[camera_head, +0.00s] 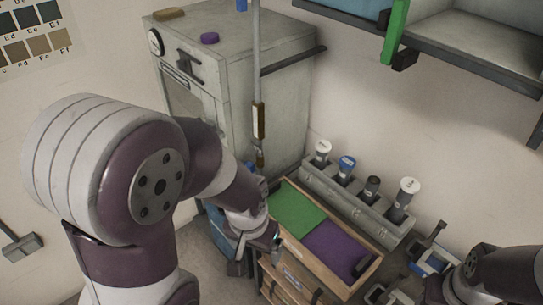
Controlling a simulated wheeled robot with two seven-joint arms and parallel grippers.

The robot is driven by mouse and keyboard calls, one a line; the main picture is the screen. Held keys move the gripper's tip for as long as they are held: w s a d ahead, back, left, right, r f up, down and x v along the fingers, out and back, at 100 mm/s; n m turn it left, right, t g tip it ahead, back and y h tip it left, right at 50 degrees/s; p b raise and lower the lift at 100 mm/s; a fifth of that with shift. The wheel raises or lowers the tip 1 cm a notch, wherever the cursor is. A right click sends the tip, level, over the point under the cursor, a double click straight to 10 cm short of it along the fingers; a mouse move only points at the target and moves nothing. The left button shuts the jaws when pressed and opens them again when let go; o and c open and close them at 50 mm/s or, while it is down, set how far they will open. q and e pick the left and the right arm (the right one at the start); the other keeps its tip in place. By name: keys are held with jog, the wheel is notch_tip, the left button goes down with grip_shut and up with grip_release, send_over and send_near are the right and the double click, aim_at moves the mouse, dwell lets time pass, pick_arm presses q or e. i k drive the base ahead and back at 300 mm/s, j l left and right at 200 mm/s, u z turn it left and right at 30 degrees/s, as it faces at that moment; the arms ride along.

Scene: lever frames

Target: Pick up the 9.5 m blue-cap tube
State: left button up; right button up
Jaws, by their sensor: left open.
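The blue-cap tube (346,168) stands in a grey rack (345,205) against the wall, between a white-cap tube (322,151) and a black-cap tube (371,187). A larger white-cap tube (406,195) stands at the rack's right end. The length marks are too small to read. My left gripper (257,257) is open, low at the left side of the wooden drawer unit, apart from the rack and below and left of the blue-cap tube. My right gripper (418,268) is at the lower right; its jaw opening is unclear.
The wooden unit (335,276) has a green panel (298,209) and a purple panel (332,248) on top, in front of the rack. A grey cabinet (225,75) stands behind left. A vertical pole (256,60) hangs before it. A shelf (460,50) overhangs the upper right.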

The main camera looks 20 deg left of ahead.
aim_at(347, 164)
jog(key=u, duration=0.15)
jog(key=i+j+z, duration=0.2)
jog(key=z, duration=0.15)
jog(key=i+j+z, duration=0.1)
jog(key=j+z, duration=0.3)
jog(key=i+j+z, duration=0.1)
jog(key=j+z, duration=0.65)
jog(key=i+l, duration=0.05)
